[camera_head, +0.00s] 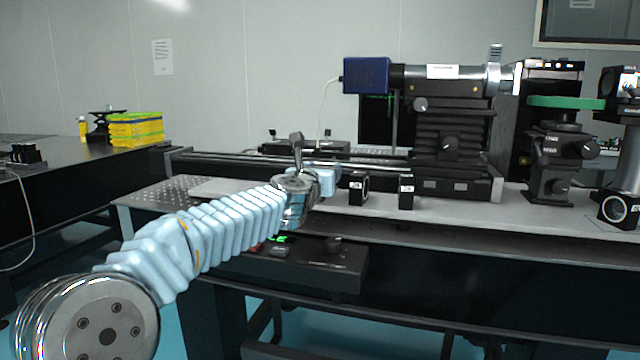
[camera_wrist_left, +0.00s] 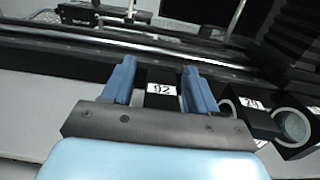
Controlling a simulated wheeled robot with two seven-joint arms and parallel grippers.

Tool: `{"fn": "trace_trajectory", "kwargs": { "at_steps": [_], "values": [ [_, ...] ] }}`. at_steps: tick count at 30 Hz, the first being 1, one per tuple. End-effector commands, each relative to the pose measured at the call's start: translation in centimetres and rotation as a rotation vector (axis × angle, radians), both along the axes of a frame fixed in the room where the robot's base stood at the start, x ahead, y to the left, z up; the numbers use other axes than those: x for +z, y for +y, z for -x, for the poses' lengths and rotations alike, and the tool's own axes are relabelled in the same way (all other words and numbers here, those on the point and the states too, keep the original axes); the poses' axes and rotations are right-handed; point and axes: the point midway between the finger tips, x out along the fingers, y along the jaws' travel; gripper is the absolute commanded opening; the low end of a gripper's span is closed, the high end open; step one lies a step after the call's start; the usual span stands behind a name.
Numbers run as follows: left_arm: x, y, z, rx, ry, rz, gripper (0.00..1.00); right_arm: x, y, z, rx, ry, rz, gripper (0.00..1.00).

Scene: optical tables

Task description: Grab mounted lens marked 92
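The mounted lens marked 92 (camera_wrist_left: 161,89) is a small black block with a white label, between the two blue fingers of my left gripper (camera_wrist_left: 160,80) in the left wrist view. The fingers stand on either side of it, close to its sides. Whether they touch it is unclear against the dark background. Its lens face is hidden. In the head view my left gripper (camera_head: 325,182) is over the bench on the left of the mount row, and hides the lens there. My right gripper is in neither view.
A black mount marked 79 (camera_wrist_left: 253,104) with a round lens stands close to the right finger. In the head view two mounts (camera_head: 358,188) (camera_head: 407,191) stand right of the gripper. A rail (camera_head: 220,160) runs behind, and a tall optical stage (camera_head: 450,135) stands farther right.

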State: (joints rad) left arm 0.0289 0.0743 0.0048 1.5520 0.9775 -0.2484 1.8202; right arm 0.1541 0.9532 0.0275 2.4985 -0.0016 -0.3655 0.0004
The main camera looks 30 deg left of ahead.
Motion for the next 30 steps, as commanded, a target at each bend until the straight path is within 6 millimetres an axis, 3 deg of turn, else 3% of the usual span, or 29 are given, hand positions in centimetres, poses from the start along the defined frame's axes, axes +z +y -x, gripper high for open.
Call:
{"fn": "trace_trajectory", "kwargs": {
  "at_steps": [1,11,22,26,30],
  "values": [
    [0.0,0.0,0.0,0.000,0.000,0.000,0.50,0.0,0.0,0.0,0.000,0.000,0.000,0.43],
    [0.0,0.0,0.0,0.000,0.000,0.000,0.00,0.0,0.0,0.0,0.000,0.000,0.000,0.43],
    [0.7,0.0,0.0,0.000,-0.001,0.001,0.00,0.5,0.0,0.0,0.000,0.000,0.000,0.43],
    [2.2,0.0,0.0,0.000,-0.001,0.001,0.00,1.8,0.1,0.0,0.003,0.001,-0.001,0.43],
    [5.0,-0.6,0.8,-0.002,-0.004,0.002,0.00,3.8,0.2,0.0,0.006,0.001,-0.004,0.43]
  ]
}}
